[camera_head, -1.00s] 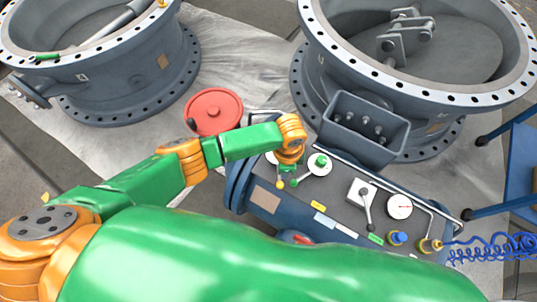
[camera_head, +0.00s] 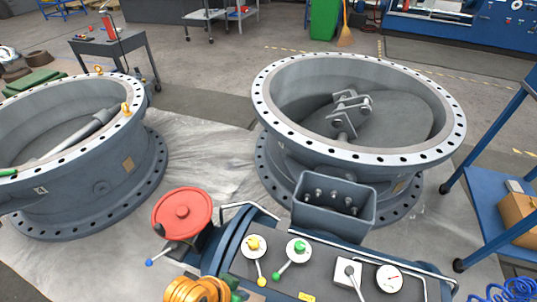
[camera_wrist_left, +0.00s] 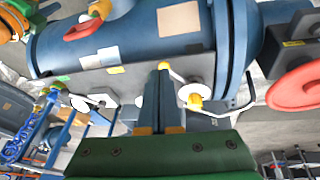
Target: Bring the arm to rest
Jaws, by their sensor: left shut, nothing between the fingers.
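My left gripper (camera_wrist_left: 163,78) shows in the left wrist view with its two dark fingers pressed together and nothing held between them. My right gripper is not seen in either view.
The control panel (camera_head: 322,279) carries a yellow-knobbed valve (camera_head: 254,246), a green-knobbed valve (camera_head: 299,250) and a gauge (camera_head: 389,278). A red handwheel (camera_head: 182,213) stands left of it. Large flanged valve bodies (camera_head: 270,135) stand behind. A blue cart (camera_head: 487,186) is at right.

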